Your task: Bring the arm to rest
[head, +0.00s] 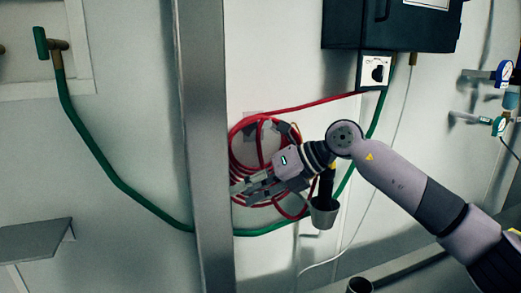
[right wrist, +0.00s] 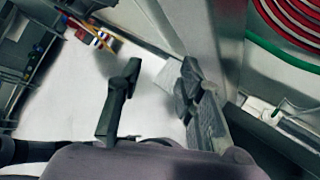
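My right arm comes in from the right in the head view and reaches across to the left. My right gripper (head: 243,192) is in front of a coiled red hose on the wall, its fingers pointing left toward the grey post. In the right wrist view the two dark fingers of this gripper (right wrist: 160,74) stand apart, with nothing between them but pale floor behind. It is open and empty. I cannot tell from these views whether it touches the hose. My left arm and left gripper do not show.
A grey post (head: 203,130) stands left of the coiled red hose (head: 238,148). A dark cabinet (head: 392,25) is above my arm. A green hose (head: 100,157) runs along the wall. A grey cup-shaped thing (head: 323,215) shows below my wrist. Gauges (head: 504,72) are at right.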

